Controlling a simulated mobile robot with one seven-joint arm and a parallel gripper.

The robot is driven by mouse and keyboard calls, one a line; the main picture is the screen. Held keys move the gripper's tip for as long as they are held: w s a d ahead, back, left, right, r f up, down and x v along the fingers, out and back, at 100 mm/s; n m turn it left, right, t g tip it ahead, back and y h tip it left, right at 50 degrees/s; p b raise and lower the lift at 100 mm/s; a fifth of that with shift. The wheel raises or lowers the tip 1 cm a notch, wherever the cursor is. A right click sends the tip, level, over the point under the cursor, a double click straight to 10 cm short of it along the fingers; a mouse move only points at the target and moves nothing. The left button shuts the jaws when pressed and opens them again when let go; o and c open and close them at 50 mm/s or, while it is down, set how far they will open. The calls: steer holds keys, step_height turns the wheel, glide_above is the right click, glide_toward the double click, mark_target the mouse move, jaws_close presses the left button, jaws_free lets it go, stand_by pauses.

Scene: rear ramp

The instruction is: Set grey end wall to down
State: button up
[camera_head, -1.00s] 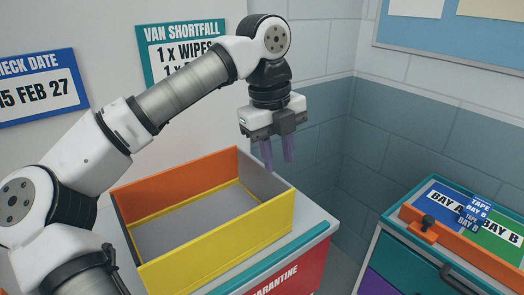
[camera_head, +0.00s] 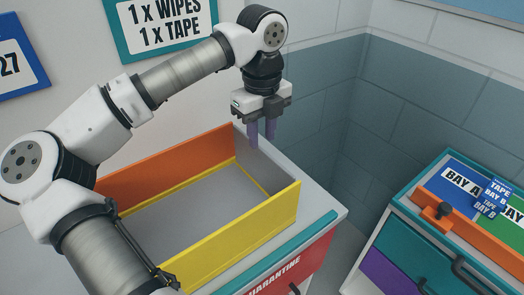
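The open-topped box on the counter has an orange back wall (camera_head: 175,170), a yellow front wall (camera_head: 235,236) and a grey end wall (camera_head: 262,163) on the right. The grey end wall stands up. My gripper (camera_head: 261,143) points down at the far part of this wall, by its top edge. Its two purple fingers are apart with nothing seen between them. The left finger overlaps the wall in the picture; I cannot tell whether it touches. The box's left end is partly hidden behind my arm.
The box stands on a grey counter (camera_head: 322,212) with a teal front edge and a red quarantine panel. A cabinet (camera_head: 408,240) with an orange bar, a dark knob and bay labels stands at right. Walls close in behind; a narrow gap separates counter and cabinet.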

mark_target(262, 149)
step_height(262, 149, down, 7)
steer(key=shift+r+p, duration=0.15)
steer(key=shift+p, duration=0.45)
jaws_close()
